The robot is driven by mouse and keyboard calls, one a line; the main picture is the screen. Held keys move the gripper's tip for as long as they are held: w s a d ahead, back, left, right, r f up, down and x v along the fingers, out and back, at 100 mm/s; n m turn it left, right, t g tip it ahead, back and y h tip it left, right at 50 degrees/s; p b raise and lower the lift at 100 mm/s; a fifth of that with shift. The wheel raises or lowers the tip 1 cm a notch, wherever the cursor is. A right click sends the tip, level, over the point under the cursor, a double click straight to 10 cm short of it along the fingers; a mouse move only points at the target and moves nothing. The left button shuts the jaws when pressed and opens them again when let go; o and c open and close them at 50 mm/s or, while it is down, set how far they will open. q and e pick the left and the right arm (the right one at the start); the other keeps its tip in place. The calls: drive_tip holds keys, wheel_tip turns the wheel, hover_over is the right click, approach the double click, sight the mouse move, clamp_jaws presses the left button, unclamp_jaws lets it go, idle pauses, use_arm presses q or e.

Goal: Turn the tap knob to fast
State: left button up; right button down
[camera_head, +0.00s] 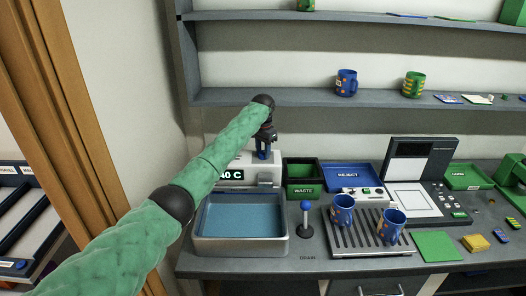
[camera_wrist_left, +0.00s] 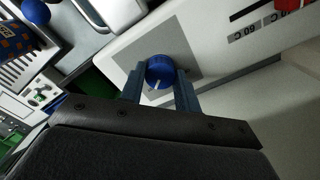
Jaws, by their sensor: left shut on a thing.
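The blue tap knob (camera_wrist_left: 160,72) shows in the left wrist view on a grey plate of the white tap unit (camera_wrist_left: 225,60). A short white mark shows on its face near the lower edge. My left gripper (camera_wrist_left: 160,88) is shut on the knob, one finger on each side. The knob is not clear there. The word for the knob's setting cannot be read. My right gripper is not in view.
A basin of water (camera_head: 242,218) stands in front of the tap unit. A blue-topped lever (camera_head: 305,206) is beside it. Two blue mugs (camera_head: 343,208) (camera_head: 391,225) stand on a ribbed rack (camera_head: 352,237). A green waste bin (camera_head: 302,190) is right of the unit. A shelf (camera_head: 300,97) runs above.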

use_arm(q)
drive_tip(key=shift+r, duration=0.15)
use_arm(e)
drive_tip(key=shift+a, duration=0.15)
use_arm(q)
drive_tip(key=o, duration=1)
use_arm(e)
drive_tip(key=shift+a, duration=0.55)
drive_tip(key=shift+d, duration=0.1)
